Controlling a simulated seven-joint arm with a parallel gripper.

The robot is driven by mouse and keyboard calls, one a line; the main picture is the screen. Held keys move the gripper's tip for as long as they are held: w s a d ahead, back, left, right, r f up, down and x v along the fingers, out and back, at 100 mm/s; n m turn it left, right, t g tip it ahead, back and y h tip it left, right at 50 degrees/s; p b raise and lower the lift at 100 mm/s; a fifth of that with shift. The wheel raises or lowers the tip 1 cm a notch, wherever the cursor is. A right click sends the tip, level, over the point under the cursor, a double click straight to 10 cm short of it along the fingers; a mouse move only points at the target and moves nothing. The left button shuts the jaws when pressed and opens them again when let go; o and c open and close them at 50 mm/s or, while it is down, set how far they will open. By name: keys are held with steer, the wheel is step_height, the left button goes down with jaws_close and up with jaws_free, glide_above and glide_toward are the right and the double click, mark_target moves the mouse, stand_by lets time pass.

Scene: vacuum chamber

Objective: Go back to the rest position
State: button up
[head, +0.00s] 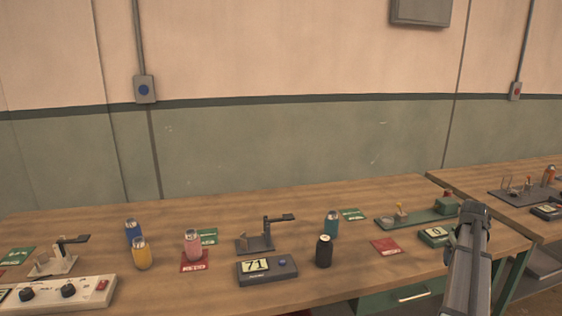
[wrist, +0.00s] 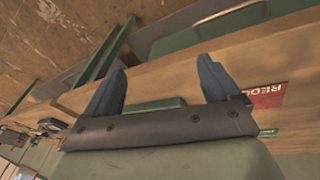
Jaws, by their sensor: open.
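My gripper shows in the wrist view (wrist: 163,82), its two blue-grey fingers spread wide apart with nothing between them. Beyond the fingers are the edge of the wooden workbench (wrist: 165,82) and the floor. In the head view my arm rises at the lower right, in front of the bench's right end; the fingertips cannot be made out there. The gripper holds nothing.
On the bench (head: 120,213) stand a black canister (head: 324,251), a teal one (head: 332,223), a pink one (head: 193,244), a yellow one (head: 141,254) and a blue one (head: 132,230). A display box (head: 267,269) reads 71. A red card (head: 386,246) lies left of my arm.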

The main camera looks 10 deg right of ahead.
steer(key=s+a+f+g+y, duration=0.1)
steer(key=s+a+f+y, duration=0.1)
steer(key=a+f, duration=1.45)
steer(key=s+a+f+g+y, duration=0.1)
steer(key=a+f+y, duration=0.1)
steer(key=a+f, duration=1.5)
steer(key=s+a+f+n+g, duration=0.1)
steer(key=s+a+f+g, duration=0.1)
steer(key=s+a+f, duration=0.45)
steer(key=s+a+f+n+g, duration=0.1)
steer(key=s+a+f, duration=0.3)
steer(key=s+a, duration=0.5)
steer(key=s+a+f+n+g+h, duration=0.1)
steer(key=s+a+f+g, duration=0.2)
steer(key=s+a, duration=0.6)
steer(key=s+f, duration=0.2)
steer(key=s, duration=0.2)
steer(key=shift+s+a, duration=0.15)
steer(key=shift+a, duration=0.2)
steer(key=shift+f, duration=0.1)
